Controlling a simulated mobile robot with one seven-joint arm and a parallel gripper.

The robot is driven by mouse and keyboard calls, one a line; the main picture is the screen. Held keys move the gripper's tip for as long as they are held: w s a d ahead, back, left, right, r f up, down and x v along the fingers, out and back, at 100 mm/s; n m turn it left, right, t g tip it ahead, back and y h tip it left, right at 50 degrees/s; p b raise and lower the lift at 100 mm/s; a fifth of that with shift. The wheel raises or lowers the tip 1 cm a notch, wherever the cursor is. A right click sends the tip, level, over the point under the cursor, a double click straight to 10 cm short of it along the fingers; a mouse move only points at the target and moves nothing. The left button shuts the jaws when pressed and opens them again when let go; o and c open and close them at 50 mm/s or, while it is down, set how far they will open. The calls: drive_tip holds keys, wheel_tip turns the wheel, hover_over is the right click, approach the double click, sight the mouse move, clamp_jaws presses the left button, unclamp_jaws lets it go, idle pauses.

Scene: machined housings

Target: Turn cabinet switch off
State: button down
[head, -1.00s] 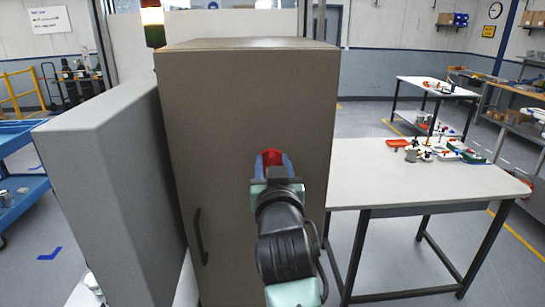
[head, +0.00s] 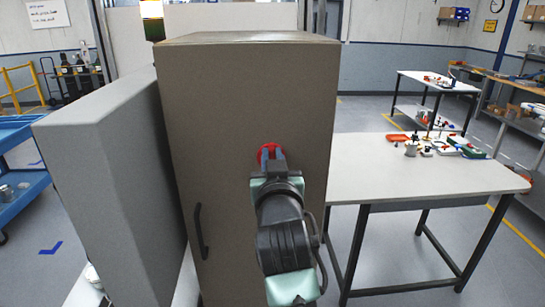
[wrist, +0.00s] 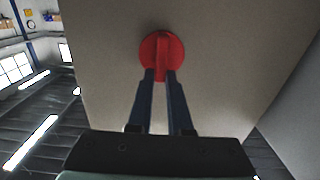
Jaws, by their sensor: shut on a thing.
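The cabinet (head: 240,95) is a tall grey-brown box with a black handle (head: 201,232) at the lower left of its front. A round red switch (head: 265,152) sits on the upper part of the front, partly hidden by my gripper in the head view. The wrist view shows the switch (wrist: 175,45) with a raised central bar. My gripper (head: 271,157) has its blue fingers pointed at the switch. In the wrist view my gripper (wrist: 160,72) has its fingertips close together on either side of the bar, shut on it. The bar looks upright in the wrist view.
A grey panel (head: 105,170) stands left of the cabinet, with a blue cart (head: 25,190) beyond it. A white table (head: 410,185) with several small parts stands at the right. Another table (head: 435,82) is behind it.

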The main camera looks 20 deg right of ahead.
drive_tip(key=shift+n, duration=0.3)
drive_tip(key=shift+w+a+f+n+b, duration=0.1)
drive_tip(key=shift+a+f+n+b, duration=0.25)
drive_tip(key=shift+n+b, duration=1.65)
drive_tip(key=shift+w+a+f+n+b, duration=0.15)
drive_tip(key=shift+a+f+n, duration=0.2)
drive_tip(key=shift+n, duration=3.4)
drive_tip(key=shift+s+a+f+n+b, duration=0.1)
drive_tip(key=shift+a+f+n+b, duration=0.25)
drive_tip(key=shift+n+b, duration=1.65)
drive_tip(key=shift+n+p, duration=0.9)
drive_tip(key=shift+n, duration=0.15)
drive_tip(key=c, duration=0.8)
unclamp_jaws()
drive_tip(key=shift+c, duration=0.2)
